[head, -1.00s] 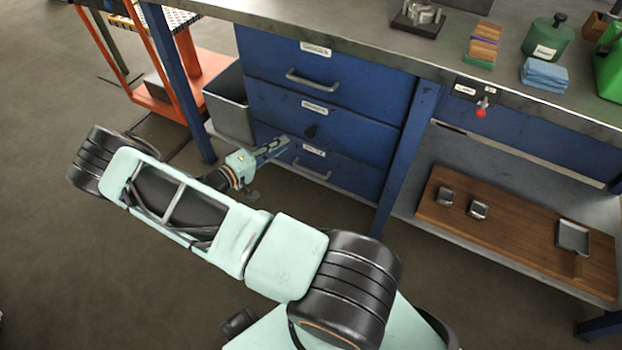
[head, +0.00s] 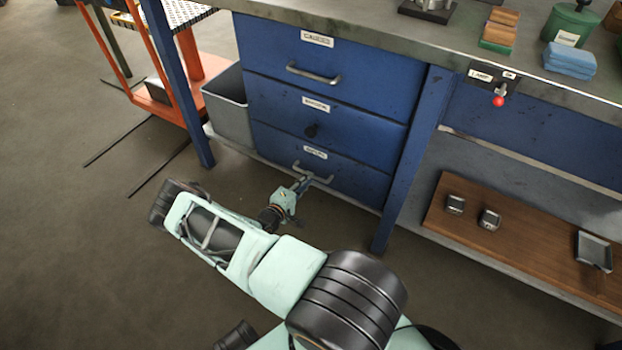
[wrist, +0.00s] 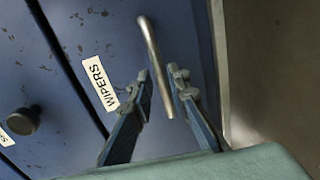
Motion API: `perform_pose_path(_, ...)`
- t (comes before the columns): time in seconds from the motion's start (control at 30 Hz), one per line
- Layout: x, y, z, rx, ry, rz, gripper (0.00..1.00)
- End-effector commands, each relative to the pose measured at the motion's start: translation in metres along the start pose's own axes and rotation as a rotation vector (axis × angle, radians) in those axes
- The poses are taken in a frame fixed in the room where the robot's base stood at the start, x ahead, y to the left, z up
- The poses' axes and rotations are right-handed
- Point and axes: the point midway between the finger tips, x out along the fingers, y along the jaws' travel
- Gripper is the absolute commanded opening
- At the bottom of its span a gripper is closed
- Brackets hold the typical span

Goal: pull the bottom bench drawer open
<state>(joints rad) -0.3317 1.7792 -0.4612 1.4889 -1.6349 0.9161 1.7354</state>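The bottom drawer (head: 345,176) is the lowest of three blue drawer fronts under the bench, and its front looks flush with the bench. Its grey bar handle (head: 314,174) is low on the front. In the wrist view the drawer carries a label reading WIPERS (wrist: 100,83), and its handle (wrist: 152,55) runs down between my fingers. My gripper (head: 304,184) is at the handle in the head view. In the wrist view my gripper (wrist: 160,88) is open, with a finger on each side of the handle and gaps visible. Contact is not clear.
The middle drawer has a black knob (head: 311,131), and the top drawer has a bar handle (head: 313,74). A grey bin (head: 226,103) stands left of the drawers. A blue bench leg (head: 412,155) stands to the right. Open floor lies in front.

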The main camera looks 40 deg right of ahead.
Motion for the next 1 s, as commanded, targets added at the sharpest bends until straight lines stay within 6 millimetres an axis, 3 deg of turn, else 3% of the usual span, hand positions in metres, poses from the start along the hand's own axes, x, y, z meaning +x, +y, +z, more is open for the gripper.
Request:
perform_pose_path(0.1, 0.019, -0.003, 0.001, 0.002, -0.002, 0.000, 0.16)
perform_pose_path(0.3, 0.034, -0.001, 0.000, 0.001, -0.001, 0.000, 0.16)
perform_pose_path(0.57, 0.035, 0.000, 0.000, 0.000, 0.000, 0.000, 0.16)
perform_pose_path(0.73, 0.035, 0.000, 0.000, 0.000, 0.000, 0.000, 0.01)
perform_pose_path(1.0, 0.035, 0.000, 0.000, 0.000, 0.000, 0.000, 0.00)
